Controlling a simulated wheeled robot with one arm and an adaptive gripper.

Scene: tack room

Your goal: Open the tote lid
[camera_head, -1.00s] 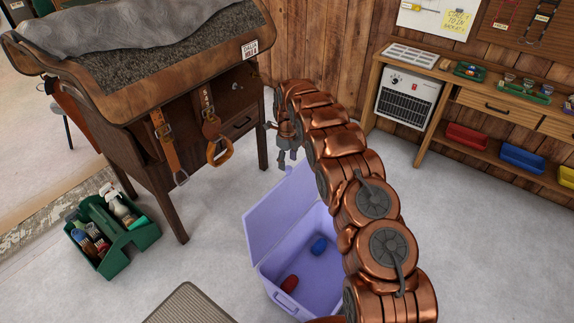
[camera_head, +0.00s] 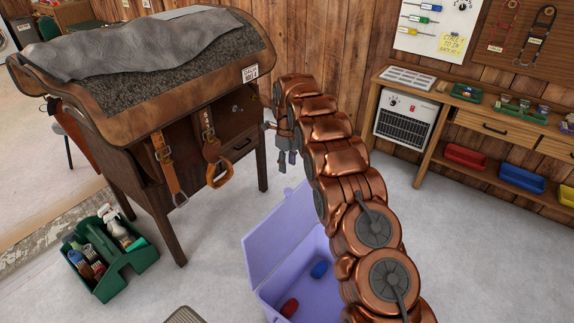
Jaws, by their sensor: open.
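The lavender tote (camera_head: 305,277) stands on the floor at the lower middle, partly behind my copper arm. Its lid (camera_head: 279,236) is swung up and stands raised along the tote's left side, so the inside shows. A red item (camera_head: 289,307) and a blue item (camera_head: 319,269) lie on the tote's bottom. My gripper (camera_head: 287,163) hangs above and behind the lid's upper edge, open and apart from it, with nothing seen between its fingers. The tote's right side is hidden by my arm.
A wooden saddle stand (camera_head: 150,200) with hanging straps is left of the gripper. A green caddy (camera_head: 118,268) with bottles and brushes sits on the floor at left. A wooden workbench (camera_head: 440,110) lines the right wall. Floor between tote and bench is clear.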

